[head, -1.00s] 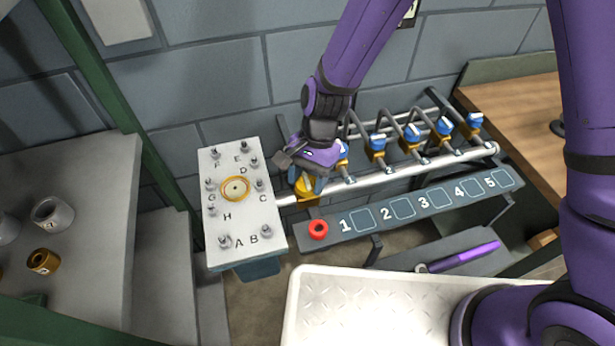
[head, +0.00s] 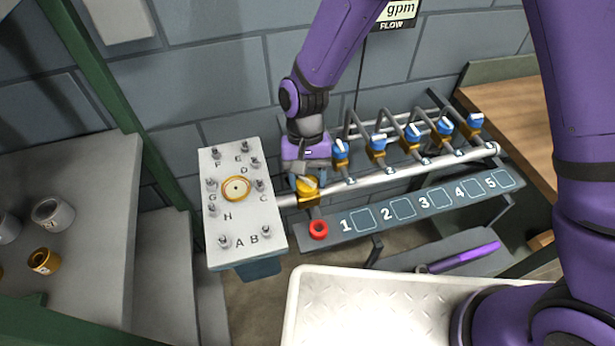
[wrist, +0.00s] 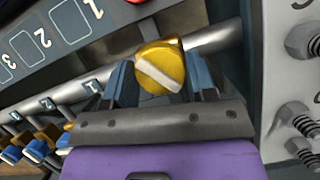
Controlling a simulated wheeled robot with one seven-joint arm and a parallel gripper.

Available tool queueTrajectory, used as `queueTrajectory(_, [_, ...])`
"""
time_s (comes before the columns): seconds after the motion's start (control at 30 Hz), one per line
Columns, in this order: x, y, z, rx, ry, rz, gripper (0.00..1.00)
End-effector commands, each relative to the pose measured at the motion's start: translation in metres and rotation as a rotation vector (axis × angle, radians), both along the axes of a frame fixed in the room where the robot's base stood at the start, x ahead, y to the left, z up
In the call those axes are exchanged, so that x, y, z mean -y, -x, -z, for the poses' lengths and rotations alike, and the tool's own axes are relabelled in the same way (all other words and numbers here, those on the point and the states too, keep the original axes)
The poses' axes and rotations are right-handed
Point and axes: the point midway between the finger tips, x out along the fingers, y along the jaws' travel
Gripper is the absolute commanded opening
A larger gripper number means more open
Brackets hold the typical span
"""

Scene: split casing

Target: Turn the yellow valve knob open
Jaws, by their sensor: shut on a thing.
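The yellow valve knob (head: 307,188) sits on the grey pipe beside the lettered casing block. It is round with a pale bar across its face, which runs diagonally in the wrist view (wrist: 160,70). My gripper (head: 307,178) reaches it from above and behind in the head view. The fingertips are partly hidden behind the knob.
Several blue-handled valves (head: 376,146) line the pipe to the right. The lettered block (head: 237,220) with bolts stands close on the left. A white tray (head: 390,285) is nearer.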

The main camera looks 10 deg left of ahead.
Motion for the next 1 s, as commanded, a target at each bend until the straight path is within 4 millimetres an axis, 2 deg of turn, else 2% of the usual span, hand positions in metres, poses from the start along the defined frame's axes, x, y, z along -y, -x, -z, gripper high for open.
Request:
queueTrajectory(0.7, [-0.0024,0.0012,0.0001,0.001,0.000,-0.671,0.28])
queueTrajectory(1.0, [-0.0028,0.0019,0.0000,0.001,0.000,-0.878,0.28])
